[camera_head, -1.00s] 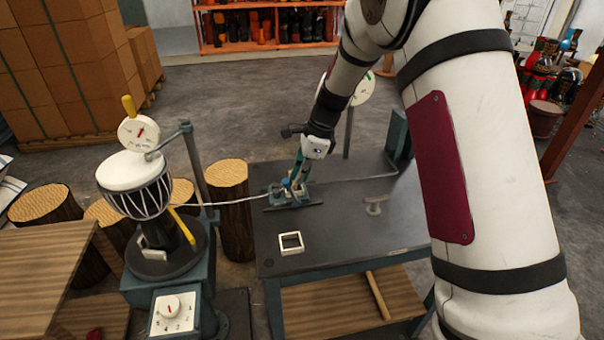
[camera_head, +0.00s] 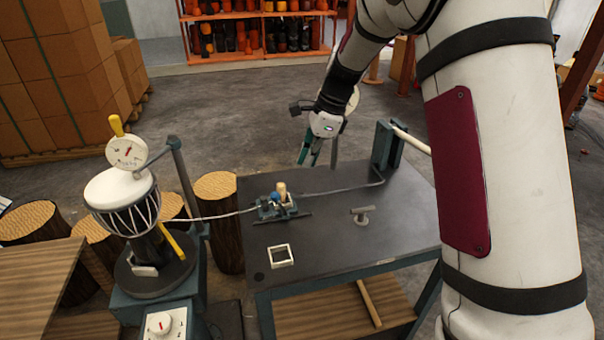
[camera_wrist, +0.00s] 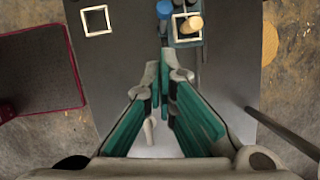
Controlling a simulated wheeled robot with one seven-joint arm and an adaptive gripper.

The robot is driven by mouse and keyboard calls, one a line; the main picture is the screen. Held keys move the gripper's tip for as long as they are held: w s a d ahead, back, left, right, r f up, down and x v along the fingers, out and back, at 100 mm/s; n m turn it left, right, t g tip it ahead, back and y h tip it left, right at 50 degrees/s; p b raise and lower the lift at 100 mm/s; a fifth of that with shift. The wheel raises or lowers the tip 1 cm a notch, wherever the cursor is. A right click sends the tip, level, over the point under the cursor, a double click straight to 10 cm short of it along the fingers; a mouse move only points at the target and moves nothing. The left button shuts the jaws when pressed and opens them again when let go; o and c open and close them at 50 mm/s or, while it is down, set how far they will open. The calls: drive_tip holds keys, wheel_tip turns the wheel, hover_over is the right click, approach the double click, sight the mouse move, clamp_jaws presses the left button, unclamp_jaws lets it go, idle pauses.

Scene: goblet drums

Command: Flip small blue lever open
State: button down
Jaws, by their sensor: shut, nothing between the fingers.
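A small clamp-like fixture (camera_head: 268,211) with a tan knob (camera_head: 281,188) stands on the dark table (camera_head: 330,235). A small blue piece (camera_head: 275,198), which looks like the lever, is beside the knob; its exact position is hard to read at this size. In the wrist view the blue piece (camera_wrist: 164,9) is at the top edge, left of the tan knob (camera_wrist: 190,24). My gripper (camera_head: 306,158) is shut and empty, with green-sided fingers. It is in the air above the table's far side, apart from the fixture. The wrist view shows its fingertips (camera_wrist: 164,76) together below the fixture.
A white square frame (camera_head: 281,256) and a small grey T-shaped piece (camera_head: 362,215) lie on the table. A cable (camera_head: 215,217) runs from the fixture to the drum stand (camera_head: 125,205) at left. A teal upright bracket (camera_head: 386,146) stands at the table's back right.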

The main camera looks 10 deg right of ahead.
drive_tip(key=shift+v, duration=1.25)
drive_tip(key=shift+a, duration=0.1)
